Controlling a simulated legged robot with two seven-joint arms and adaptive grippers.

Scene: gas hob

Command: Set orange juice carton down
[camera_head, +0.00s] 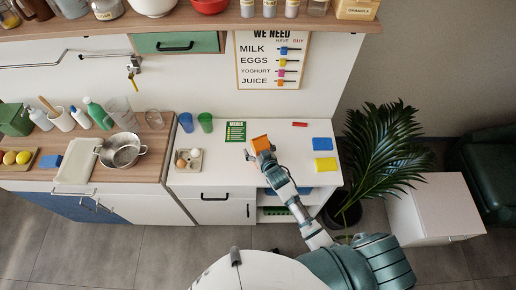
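The orange juice carton (260,142) is a small orange block seen from above, over the white counter (222,168) near its middle. My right gripper (264,154) is at the near side of the carton, with its fingers closed on it. The fingers partly hide the carton, and I cannot tell whether its base touches the counter. My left gripper is out of view.
An egg tray (188,160), a blue cup (186,122), a green cup (205,122) and a green card (235,131) lie left of the carton. Blue (322,143) and yellow (325,164) blocks lie right. A potted plant (385,150) stands beside the counter.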

